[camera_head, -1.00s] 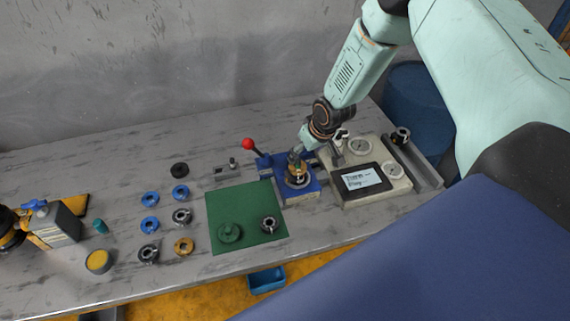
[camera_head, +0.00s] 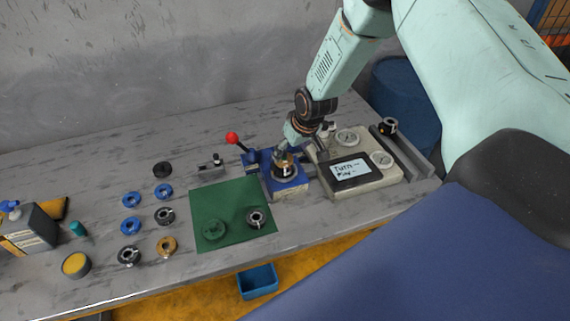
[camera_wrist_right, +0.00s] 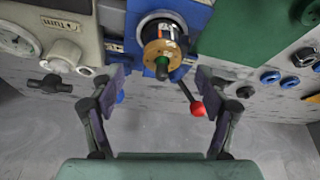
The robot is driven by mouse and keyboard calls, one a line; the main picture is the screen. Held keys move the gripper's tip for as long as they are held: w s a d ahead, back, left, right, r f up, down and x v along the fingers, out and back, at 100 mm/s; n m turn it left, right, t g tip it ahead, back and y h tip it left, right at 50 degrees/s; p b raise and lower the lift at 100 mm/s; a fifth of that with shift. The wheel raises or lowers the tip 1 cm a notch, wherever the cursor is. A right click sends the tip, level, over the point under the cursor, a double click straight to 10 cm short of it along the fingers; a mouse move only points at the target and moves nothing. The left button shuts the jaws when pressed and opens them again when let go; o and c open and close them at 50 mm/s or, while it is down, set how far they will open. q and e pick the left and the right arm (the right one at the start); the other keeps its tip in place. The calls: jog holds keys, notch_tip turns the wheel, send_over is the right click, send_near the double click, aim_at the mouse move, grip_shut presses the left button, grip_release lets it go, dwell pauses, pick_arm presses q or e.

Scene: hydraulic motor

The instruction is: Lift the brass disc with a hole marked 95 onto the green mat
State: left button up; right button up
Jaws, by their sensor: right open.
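A brass disc (camera_wrist_right: 165,47) sits on the motor part held in the blue fixture (camera_head: 296,185), with a green-tipped pin at its centre in the right wrist view. Another brass-coloured ring (camera_head: 166,246) lies on the table left of the green mat (camera_head: 237,193). I cannot read a 95 on either. The mat bears a green flanged part (camera_head: 214,230) and a dark metal ring (camera_head: 256,218). My right gripper (camera_wrist_right: 160,75) is open and empty, its fingers apart on either side of the line to the fixture's disc. In the head view it partly hides that disc. My left gripper is out of view.
A red-knobbed lever (camera_head: 232,138) stands beside the fixture. A beige gauge box (camera_head: 367,184) is close on its right. Several blue and dark rings (camera_head: 131,200) lie left of the mat. A blue bin (camera_head: 258,282) is below the table's front edge.

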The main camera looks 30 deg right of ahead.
aim_at(285, 156)
jog(key=b+x, duration=0.1)
jog(key=x, duration=0.1)
jog(key=b+x, duration=0.1)
jog(key=x, duration=0.1)
jog(key=shift+w+a+b, duration=0.15)
jog(key=shift+w+b, duration=0.25)
jog(key=shift+f, duration=0.1)
jog(key=shift+s+b, duration=0.1)
jog(key=shift+b, duration=0.3)
jog(key=shift+s, duration=0.1)
